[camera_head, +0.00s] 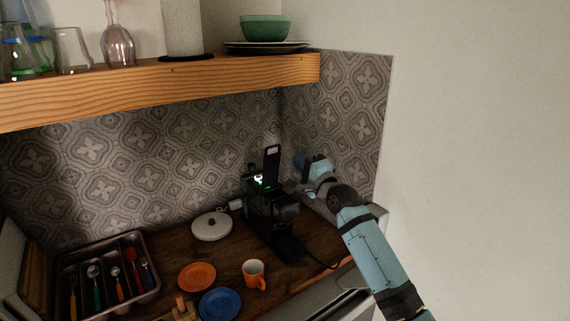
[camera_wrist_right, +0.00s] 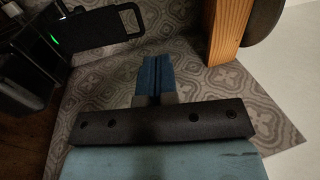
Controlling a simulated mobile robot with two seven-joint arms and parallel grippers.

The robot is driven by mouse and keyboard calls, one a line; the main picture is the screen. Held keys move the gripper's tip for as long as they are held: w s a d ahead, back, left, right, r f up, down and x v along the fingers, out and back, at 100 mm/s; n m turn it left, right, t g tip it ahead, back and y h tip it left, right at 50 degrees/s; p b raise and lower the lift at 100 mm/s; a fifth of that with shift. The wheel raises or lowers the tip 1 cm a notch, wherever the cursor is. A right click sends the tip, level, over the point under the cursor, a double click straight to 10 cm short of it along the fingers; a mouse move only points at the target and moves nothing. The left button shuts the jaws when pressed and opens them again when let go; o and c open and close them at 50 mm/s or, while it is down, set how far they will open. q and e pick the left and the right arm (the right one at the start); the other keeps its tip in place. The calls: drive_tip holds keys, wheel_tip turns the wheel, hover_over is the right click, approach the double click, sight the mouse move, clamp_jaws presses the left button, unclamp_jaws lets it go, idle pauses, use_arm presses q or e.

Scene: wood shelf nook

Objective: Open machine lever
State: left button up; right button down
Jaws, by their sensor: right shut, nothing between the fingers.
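The black coffee machine (camera_head: 268,212) stands on the wooden counter near the corner, with a green light on it. Its lever (camera_head: 271,165) stands raised, nearly upright, above the machine's top. In the right wrist view the machine (camera_wrist_right: 22,62) is at the left edge, and the dark lever (camera_wrist_right: 103,30) with a slot near its end reaches across the upper left. My right gripper (camera_head: 300,161) is just right of the lever. Its blue fingers (camera_wrist_right: 155,75) are shut and empty, with a visible gap to the lever. My left gripper is not in view.
A wooden shelf (camera_head: 170,85) with glasses and bowls overhangs the counter. The tiled wall is close behind.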

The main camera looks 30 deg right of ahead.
drive_tip(key=t+b, duration=0.1)
drive_tip(key=b, duration=0.4)
approach(274, 146)
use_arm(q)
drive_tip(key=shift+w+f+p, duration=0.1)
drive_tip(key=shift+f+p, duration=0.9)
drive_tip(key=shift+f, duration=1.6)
use_arm(e)
drive_tip(key=shift+x, duration=3.7)
drive_tip(key=shift+a+f, duration=0.1)
drive_tip(key=shift+f, duration=0.05)
drive_tip(key=shift+w+r+p, duration=0.2)
drive_tip(key=shift+r+p, duration=0.05)
drive_tip(key=shift+p, duration=0.25)
drive_tip(key=w+g+p, duration=0.1)
drive_tip(key=p, duration=0.3)
drive_tip(key=w+r+g+p, duration=0.1)
drive_tip(key=w+p, duration=0.1)
drive_tip(key=p, duration=0.1)
drive_tip(key=shift+w+a+p, duration=0.15)
drive_tip(key=shift+w+p, duration=0.1)
drive_tip(key=shift+p, duration=0.15)
drive_tip(key=shift+w+f+g, duration=0.2)
drive_tip(key=shift+g, duration=0.2)
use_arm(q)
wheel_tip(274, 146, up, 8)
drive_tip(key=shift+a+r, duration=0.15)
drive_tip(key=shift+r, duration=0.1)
use_arm(e)
drive_tip(key=shift+f, duration=0.1)
